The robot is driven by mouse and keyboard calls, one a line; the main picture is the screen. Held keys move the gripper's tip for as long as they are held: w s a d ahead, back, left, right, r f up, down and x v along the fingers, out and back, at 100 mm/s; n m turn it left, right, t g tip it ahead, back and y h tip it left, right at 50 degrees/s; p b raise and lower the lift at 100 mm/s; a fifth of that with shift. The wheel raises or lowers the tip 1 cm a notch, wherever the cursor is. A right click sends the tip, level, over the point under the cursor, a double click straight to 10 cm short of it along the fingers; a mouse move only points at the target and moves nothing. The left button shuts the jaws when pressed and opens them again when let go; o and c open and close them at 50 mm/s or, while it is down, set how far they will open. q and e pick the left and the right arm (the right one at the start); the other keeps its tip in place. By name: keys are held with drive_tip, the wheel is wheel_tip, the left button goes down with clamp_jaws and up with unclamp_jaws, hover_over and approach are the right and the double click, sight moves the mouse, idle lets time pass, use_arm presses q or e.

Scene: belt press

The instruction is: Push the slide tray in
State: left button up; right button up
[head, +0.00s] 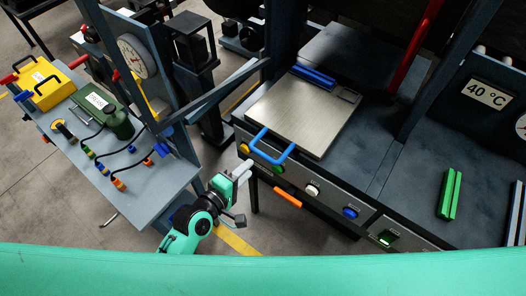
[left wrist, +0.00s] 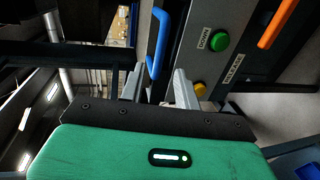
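The slide tray (head: 305,112) is a flat silver metal plate on the press bed, with a blue loop handle (head: 272,158) on its front edge. The handle sticks out over the front panel. My left gripper (head: 243,170) is just left of and below the handle in the head view. In the left wrist view, its two grey fingers (left wrist: 159,90) are apart with nothing between them. The blue handle (left wrist: 156,45) stands ahead of the gap between them, and I see no contact. My right gripper is not in view.
The front panel carries yellow, green (head: 279,169), white and blue buttons and an orange handle (head: 288,197). A green bar (head: 449,194) lies on the bed at right. A side table (head: 150,185) with a yellow box (head: 48,86) and cables stands at left. Floor shows between them.

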sight(263, 153)
use_arm(q)
drive_tip(key=p+x, duration=0.2)
drive_tip(key=x, duration=0.6)
drive_tip(key=shift+w+d, duration=0.15)
drive_tip(key=shift+w, duration=0.15)
drive_tip(key=shift+f, duration=0.1)
drive_tip(key=shift+c, duration=0.2)
clamp_jaws()
